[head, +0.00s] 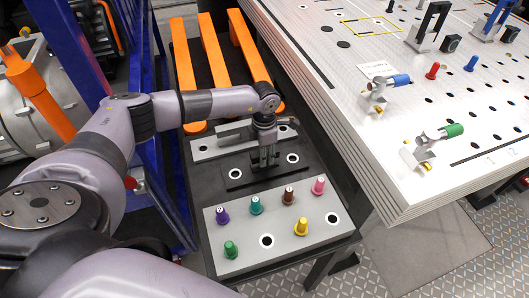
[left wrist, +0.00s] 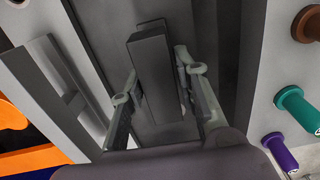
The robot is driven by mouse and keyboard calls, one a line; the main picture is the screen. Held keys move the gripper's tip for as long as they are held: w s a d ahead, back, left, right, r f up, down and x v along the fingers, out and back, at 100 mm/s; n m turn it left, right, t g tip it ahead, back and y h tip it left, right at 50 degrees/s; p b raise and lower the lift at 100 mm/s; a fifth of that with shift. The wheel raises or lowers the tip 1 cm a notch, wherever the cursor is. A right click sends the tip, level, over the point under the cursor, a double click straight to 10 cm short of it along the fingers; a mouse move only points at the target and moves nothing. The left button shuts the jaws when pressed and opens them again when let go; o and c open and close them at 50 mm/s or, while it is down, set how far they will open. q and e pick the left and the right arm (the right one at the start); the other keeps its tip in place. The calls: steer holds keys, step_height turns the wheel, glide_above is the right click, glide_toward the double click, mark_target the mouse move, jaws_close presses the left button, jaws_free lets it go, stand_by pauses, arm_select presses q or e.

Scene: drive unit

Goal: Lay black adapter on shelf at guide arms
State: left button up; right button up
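My left gripper (head: 265,162) points down over the low side stand, between its two grey plates. In the left wrist view its two fingers (left wrist: 158,85) stand apart on either side of a dark grey upright block. This block (left wrist: 155,75) may be the black adapter; narrow gaps show between it and the fingers. In the head view the gripper largely hides it. My right gripper is not in view.
The front grey plate (head: 285,250) carries several coloured pegs close to the gripper. Orange bars (head: 213,50) lie behind it, and a blue frame (head: 68,40) stands left. The white table (head: 330,75) rises to the right, with toggle clamps (head: 425,150) and a yellow outline (head: 370,27).

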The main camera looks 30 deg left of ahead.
arm_select(q)
steer(key=shift+o, duration=1.4)
steer(key=shift+r, duration=0.1)
step_height(320, 180, up, 12)
steer(key=b, duration=0.2)
steer(key=shift+s, duration=0.1)
